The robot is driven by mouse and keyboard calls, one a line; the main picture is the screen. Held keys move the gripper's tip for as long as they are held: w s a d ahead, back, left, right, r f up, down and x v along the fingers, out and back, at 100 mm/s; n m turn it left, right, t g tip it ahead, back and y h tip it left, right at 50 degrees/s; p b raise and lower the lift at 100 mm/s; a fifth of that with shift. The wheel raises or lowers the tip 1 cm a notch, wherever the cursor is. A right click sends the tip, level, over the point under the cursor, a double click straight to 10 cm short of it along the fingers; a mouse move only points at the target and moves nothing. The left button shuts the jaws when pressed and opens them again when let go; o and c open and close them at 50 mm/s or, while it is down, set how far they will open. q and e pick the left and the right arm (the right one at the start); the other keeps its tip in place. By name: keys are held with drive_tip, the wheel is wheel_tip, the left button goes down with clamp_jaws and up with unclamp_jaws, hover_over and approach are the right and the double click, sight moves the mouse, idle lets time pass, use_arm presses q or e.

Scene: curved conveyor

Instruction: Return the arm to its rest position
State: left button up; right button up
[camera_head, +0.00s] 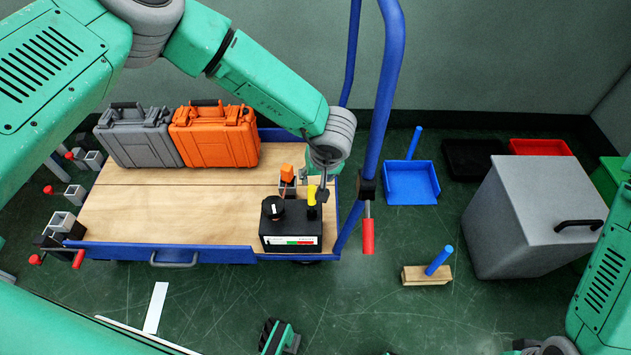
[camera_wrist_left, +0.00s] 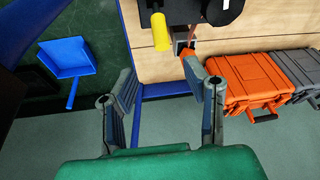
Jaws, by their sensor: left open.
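My left arm reaches from the upper left over the cart. My left gripper (camera_head: 313,180) hangs above the cart's right end, beside a black box (camera_head: 285,242) with a black knob and a yellow handle (camera_head: 312,194). In the left wrist view, its two fingers (camera_wrist_left: 162,88) are spread apart with nothing between them. The yellow handle (camera_wrist_left: 160,32) and an orange-topped post (camera_wrist_left: 191,68) lie beyond the fingertips. Part of my right arm (camera_head: 605,290) shows at the lower right. Its gripper cannot be made out.
The wooden cart top (camera_head: 150,210) carries a grey case (camera_head: 137,140) and an orange case (camera_head: 215,140). A blue cart rail (camera_head: 385,90) rises right of my gripper. A blue dustpan (camera_head: 411,185) and a grey bin (camera_head: 530,220) stand farther right. The cart top's middle is clear.

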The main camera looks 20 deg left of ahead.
use_arm(q)
drive_tip(key=shift+s+r, duration=0.1)
drive_tip(key=shift+r, duration=0.25)
idle(0.3)
drive_tip(key=s+a+r+m+p, duration=0.2)
drive_tip(key=s+a, duration=0.3)
drive_tip(key=s, duration=0.5)
drive_tip(key=s+a+r+m+g+h+p, duration=0.1)
drive_tip(key=s+a+p, duration=0.3)
drive_tip(key=s, duration=0.7)
drive_tip(key=s+a+r+m+g+h+p, duration=0.1)
drive_tip(key=s+a, duration=0.4)
drive_tip(key=s, duration=0.5)
wheel_tip(320, 180, up, 3)
drive_tip(key=shift+s+a+f+m+p, duration=0.2)
drive_tip(key=shift+a+m+p, duration=0.1)
drive_tip(key=shift+m+p, duration=0.75)
drive_tip(key=shift+w, duration=0.1)
